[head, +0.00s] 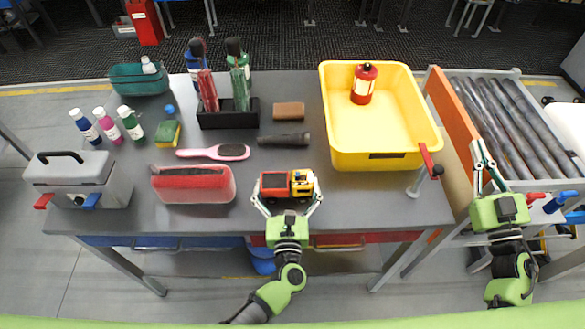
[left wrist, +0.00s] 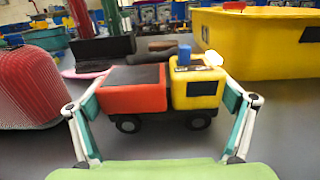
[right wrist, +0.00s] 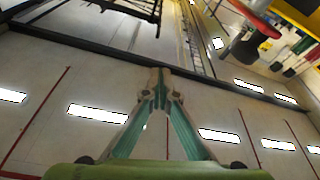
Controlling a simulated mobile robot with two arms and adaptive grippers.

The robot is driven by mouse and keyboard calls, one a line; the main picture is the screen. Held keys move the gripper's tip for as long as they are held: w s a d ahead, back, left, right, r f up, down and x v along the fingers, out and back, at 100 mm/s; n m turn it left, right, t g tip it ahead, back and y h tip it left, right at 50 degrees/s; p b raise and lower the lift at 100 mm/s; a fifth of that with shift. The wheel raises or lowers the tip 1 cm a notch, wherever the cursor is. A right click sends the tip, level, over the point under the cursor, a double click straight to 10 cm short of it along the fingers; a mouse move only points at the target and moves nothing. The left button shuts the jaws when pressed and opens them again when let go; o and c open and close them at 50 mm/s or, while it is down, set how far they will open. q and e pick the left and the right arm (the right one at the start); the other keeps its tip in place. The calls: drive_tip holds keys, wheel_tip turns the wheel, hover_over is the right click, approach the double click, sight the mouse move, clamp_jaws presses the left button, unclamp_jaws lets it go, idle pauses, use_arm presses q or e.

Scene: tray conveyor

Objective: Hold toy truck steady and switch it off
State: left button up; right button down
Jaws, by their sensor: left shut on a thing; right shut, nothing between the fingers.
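The toy truck (head: 287,185) stands upright on the grey table near its front edge. It has an orange-red bed and a yellow cab. In the left wrist view the truck (left wrist: 140,97) shows side-on, with a blue block and a pale part on top of the cab. My left gripper (head: 287,207) is shut on the truck, one finger at each end; its fingers also frame the truck in the left wrist view (left wrist: 160,118). My right gripper (head: 479,162) is shut and empty, off the table's right side by the conveyor. Its closed fingertips show in the right wrist view (right wrist: 160,85).
A yellow bin (head: 378,162) stands right of the truck, with a red canister (head: 363,84) inside. A red pouch (head: 193,184), a pink hairbrush (head: 214,152) and a dark cylinder (head: 284,140) lie nearby. The roller conveyor (head: 515,125) with an orange side panel (head: 450,122) is at the right.

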use_arm(q)
drive_tip(key=shift+s, duration=0.1)
use_arm(e)
drive_tip(key=w+a+r+m+t+h, duration=0.15)
drive_tip(key=w+r+m+h, duration=0.25)
drive_tip(key=r, duration=0.6)
drive_tip(key=w+r+m+t+h, duration=0.2)
drive_tip(key=w+r+m+h, duration=0.15)
drive_tip(key=r, duration=0.75)
drive_tip(key=w+a+f+n+g+y, duration=0.1)
drive_tip(key=w+a+f+g+y, duration=0.15)
drive_tip(key=w+a, duration=0.6)
drive_tip(key=w+a+f+g+y, duration=0.1)
drive_tip(key=w+a+g+y, duration=0.2)
drive_tip(key=w+a, duration=0.5)
drive_tip(key=s+a+f+n+g+y, duration=0.1)
drive_tip(key=a+f+n+g+y, duration=0.4)
drive_tip(key=a, duration=0.6)
drive_tip(key=s+a+f+n+g+y, duration=0.2)
drive_tip(key=a+f+n+g, duration=0.4)
drive_tip(key=a, duration=0.4)
drive_tip(key=s+a+f+n+g+h, duration=0.1)
drive_tip(key=s+f+n+g, duration=0.3)
drive_tip(key=s, duration=0.4)
drive_tip(key=s+a+f+n+g+h, duration=0.1)
drive_tip(key=s+f+n+g, duration=0.3)
drive_tip(key=s+n, duration=0.2)
drive_tip(key=shift+s+a+f, duration=0.25)
drive_tip(key=shift+s+a, duration=0.15)
drive_tip(key=shift+s, duration=0.8)
